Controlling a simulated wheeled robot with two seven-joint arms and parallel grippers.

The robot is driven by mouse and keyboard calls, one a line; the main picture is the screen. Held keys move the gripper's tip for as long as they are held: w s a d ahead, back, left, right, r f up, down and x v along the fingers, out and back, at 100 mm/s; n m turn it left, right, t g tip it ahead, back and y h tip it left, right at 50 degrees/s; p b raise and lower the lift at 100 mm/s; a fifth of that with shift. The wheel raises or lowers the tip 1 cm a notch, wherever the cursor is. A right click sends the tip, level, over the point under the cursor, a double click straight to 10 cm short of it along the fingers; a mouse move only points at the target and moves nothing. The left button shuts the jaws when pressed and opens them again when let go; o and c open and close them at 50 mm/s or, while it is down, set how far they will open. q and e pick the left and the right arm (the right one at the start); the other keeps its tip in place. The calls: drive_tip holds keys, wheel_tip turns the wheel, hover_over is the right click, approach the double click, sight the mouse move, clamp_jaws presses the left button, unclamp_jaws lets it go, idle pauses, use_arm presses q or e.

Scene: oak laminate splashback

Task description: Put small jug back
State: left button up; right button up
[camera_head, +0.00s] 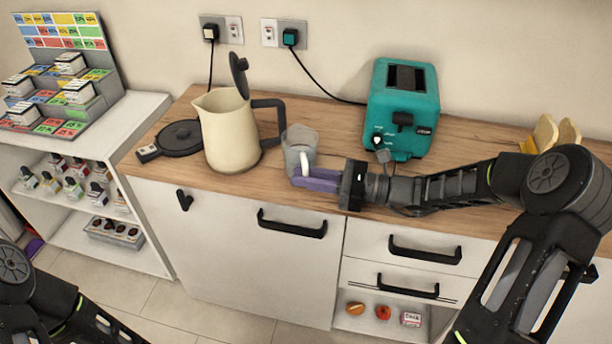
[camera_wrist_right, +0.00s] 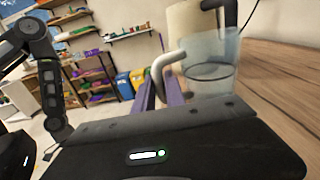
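The small jug (camera_head: 299,142) is clear, with a white handle, near the counter's front edge, just right of the cream kettle. My right gripper (camera_head: 303,178) reaches it from the right, its purple fingers at the handle. In the right wrist view the handle (camera_wrist_right: 163,67) comes down between the two fingers (camera_wrist_right: 160,92), which look closed on it; the clear body of the jug (camera_wrist_right: 208,72) is to the right. The jug looks upright. Whether its bottom touches the counter is hard to tell. My left arm shows at the lower left; its gripper is out of view.
The cream kettle (camera_head: 226,135) stands with its lid up, beside a dark round base (camera_head: 181,138). A teal toaster (camera_head: 403,108) stands behind my right arm. Bread slices (camera_head: 556,134) are at the far right. A shelf unit (camera_head: 66,225) with small bottles stands left of the counter.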

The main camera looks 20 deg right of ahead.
drive_tip(key=o, duration=0.4)
drive_tip(key=shift+c, duration=0.2)
drive_tip(key=shift+r, duration=0.15)
drive_tip(key=v, duration=1.2)
